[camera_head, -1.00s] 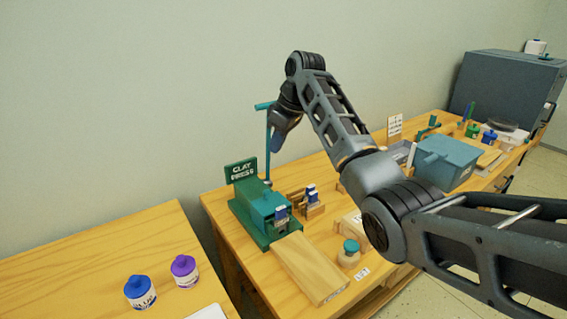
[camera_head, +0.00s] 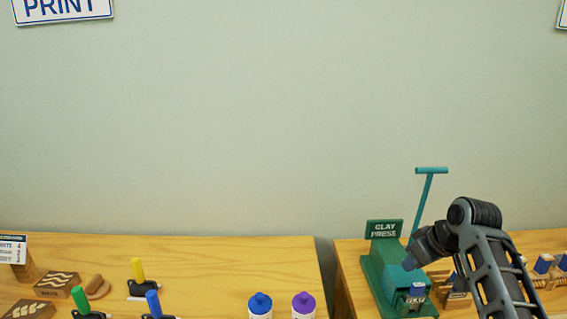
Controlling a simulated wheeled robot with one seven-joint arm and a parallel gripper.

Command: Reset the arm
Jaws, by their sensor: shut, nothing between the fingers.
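My arm enters at the lower right, and my gripper (camera_head: 409,263) points down and left, its fingers together with nothing between them. It overlaps the right side of the green clay press (camera_head: 377,272) in the picture; I cannot tell whether it touches it. The press has a dark green "CLAY PRESS" sign (camera_head: 384,229). A teal T-shaped handle (camera_head: 430,171) rises behind my gripper, and its lower end is hidden.
The left table (camera_head: 220,270) holds a blue-capped bottle (camera_head: 260,304), a purple-capped bottle (camera_head: 303,304), a yellow-handled tool (camera_head: 138,270) and carved wooden blocks (camera_head: 57,284). A narrow gap separates it from the press table (camera_head: 350,258). The wall above is bare apart from signs.

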